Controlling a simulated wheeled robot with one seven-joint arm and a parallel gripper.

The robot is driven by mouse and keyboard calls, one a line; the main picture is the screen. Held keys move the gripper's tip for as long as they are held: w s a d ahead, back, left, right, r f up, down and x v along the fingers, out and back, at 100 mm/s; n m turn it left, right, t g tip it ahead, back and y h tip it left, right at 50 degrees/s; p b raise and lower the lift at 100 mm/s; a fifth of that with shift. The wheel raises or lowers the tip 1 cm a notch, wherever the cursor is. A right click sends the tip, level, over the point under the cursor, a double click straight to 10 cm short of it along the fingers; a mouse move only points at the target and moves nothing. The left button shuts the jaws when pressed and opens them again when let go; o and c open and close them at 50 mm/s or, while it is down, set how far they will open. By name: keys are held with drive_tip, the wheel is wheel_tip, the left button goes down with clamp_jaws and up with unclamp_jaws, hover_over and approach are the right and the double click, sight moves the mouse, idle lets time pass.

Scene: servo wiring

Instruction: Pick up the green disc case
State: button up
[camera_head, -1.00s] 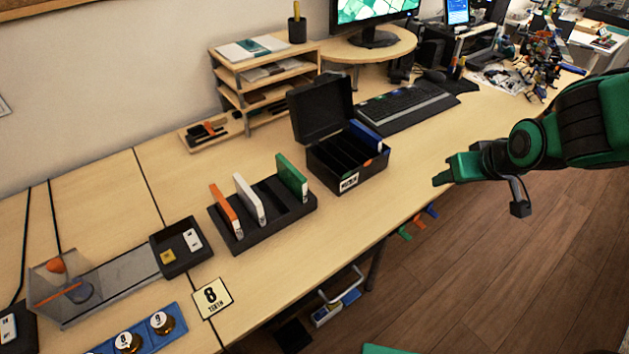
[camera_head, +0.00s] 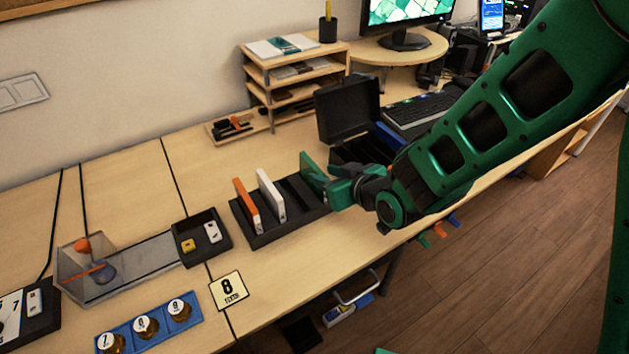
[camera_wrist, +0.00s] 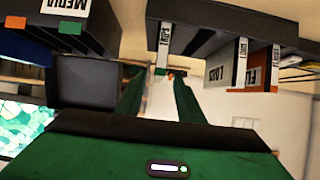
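The green disc case (camera_head: 311,171) stands upright in the right end of the black slotted rack (camera_head: 262,238). In the wrist view its narrow labelled edge (camera_wrist: 164,46) shows in line with the gap between my fingers. My gripper (camera_head: 335,187) is at the right of the case in the head view, close to it and partly covering its lower part. In the wrist view my gripper (camera_wrist: 158,85) has its two green fingers apart with a clear gap. I cannot tell whether the fingertips touch the case.
A white case (camera_head: 271,195) and an orange case (camera_head: 247,204) stand in the same rack. An open black box (camera_head: 347,110) is behind my gripper, partly hidden by my arm. A small black tray (camera_head: 201,239) is left of the rack.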

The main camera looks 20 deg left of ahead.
sight(314, 169)
drive_tip(key=shift+x, duration=3.4)
drive_tip(key=shift+w+d+r, duration=0.1)
drive_tip(key=shift+w+r, duration=0.05)
drive_tip(key=shift+w, duration=0.05)
clamp_jaws()
